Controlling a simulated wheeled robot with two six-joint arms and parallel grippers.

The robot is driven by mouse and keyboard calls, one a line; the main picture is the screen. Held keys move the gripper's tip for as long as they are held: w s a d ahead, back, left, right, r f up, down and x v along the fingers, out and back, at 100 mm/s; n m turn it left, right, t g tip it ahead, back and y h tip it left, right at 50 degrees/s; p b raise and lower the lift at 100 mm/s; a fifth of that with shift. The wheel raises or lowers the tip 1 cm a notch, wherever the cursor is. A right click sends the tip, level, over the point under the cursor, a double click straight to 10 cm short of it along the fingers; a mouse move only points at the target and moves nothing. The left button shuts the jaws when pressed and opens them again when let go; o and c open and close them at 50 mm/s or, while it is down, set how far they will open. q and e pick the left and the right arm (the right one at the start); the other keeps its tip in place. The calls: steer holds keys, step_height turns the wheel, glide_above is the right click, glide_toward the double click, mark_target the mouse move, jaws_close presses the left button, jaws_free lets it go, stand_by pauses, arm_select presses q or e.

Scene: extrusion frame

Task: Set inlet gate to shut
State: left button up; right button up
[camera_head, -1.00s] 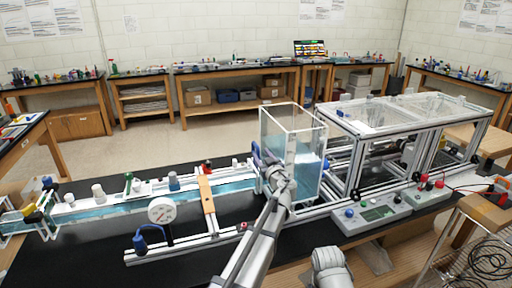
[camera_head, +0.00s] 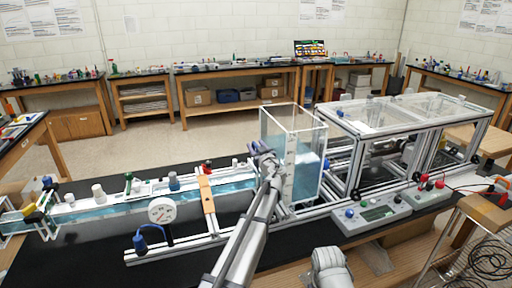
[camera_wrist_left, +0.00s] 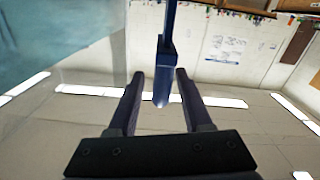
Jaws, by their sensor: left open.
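A dark blue lever handle (camera_wrist_left: 163,75), which I take to be the inlet gate's, hangs into the left wrist view from the top. Its rounded end lies between the two fingertips of my left gripper (camera_wrist_left: 159,76), with a gap on both sides. In the head view my left gripper (camera_head: 264,157) is at the left side of the clear water tank (camera_head: 308,183), where the water channel (camera_head: 235,184) meets it. The gripper is open. The arm hides the gate's lower part, and its setting cannot be read. My right gripper is not in view.
A control box (camera_head: 370,215) and a clear-topped extrusion frame (camera_head: 350,160) are to the right. The black bench top (camera_head: 90,258) is clear at the front left.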

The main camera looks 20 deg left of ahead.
arm_select(q)
steer(key=shift+c, duration=0.3)
jaws_close()
stand_by(1.1)
